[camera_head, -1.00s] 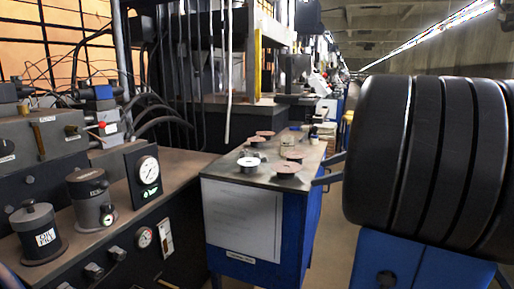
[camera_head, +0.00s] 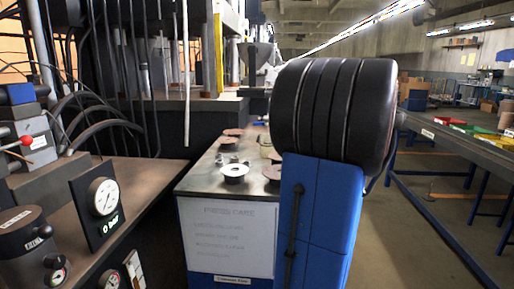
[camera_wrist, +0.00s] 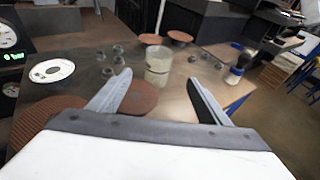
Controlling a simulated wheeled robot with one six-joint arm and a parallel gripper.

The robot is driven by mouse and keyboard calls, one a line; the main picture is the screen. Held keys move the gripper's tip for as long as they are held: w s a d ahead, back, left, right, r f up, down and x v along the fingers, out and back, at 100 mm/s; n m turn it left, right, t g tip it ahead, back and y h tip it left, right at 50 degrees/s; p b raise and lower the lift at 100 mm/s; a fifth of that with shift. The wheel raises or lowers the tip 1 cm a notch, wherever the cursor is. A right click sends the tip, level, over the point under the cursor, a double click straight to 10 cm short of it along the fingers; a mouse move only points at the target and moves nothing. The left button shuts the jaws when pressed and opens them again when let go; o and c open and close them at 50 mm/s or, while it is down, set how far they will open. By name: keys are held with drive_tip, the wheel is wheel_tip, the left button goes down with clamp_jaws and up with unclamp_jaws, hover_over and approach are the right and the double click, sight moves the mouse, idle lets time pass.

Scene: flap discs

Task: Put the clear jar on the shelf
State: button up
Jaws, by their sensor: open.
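The clear jar (camera_wrist: 158,66) stands upright on the worktop, near the middle of the wrist view. It looks pale and cloudy. My gripper (camera_wrist: 160,77) is open and empty, with one finger on each side of the jar in the picture. The jar looks to be beyond the fingertips, apart from them. In the head view my gripper is not visible. A wall shelf (camera_head: 462,46) shows far off at the back right of the head view; I cannot tell if it is the task's shelf.
Brown flap discs (camera_wrist: 42,122) lie around the jar, one below it between the fingers. A white-centred disc (camera_wrist: 52,70), several small metal nuts (camera_wrist: 118,60) and a brush (camera_wrist: 237,68) are nearby. A long bench (camera_head: 450,140) with coloured bins is on the right of the head view.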

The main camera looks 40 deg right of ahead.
sight(261, 141)
drive_tip(key=x, duration=1.7)
drive_tip(key=shift+w+a+r, duration=0.1)
drive_tip(key=shift+w+r, duration=0.05)
drive_tip(key=shift+w, duration=0.15)
drive_tip(key=c, duration=1.2)
drive_tip(key=shift+c, duration=0.2)
wheel_tip(261, 141, up, 10)
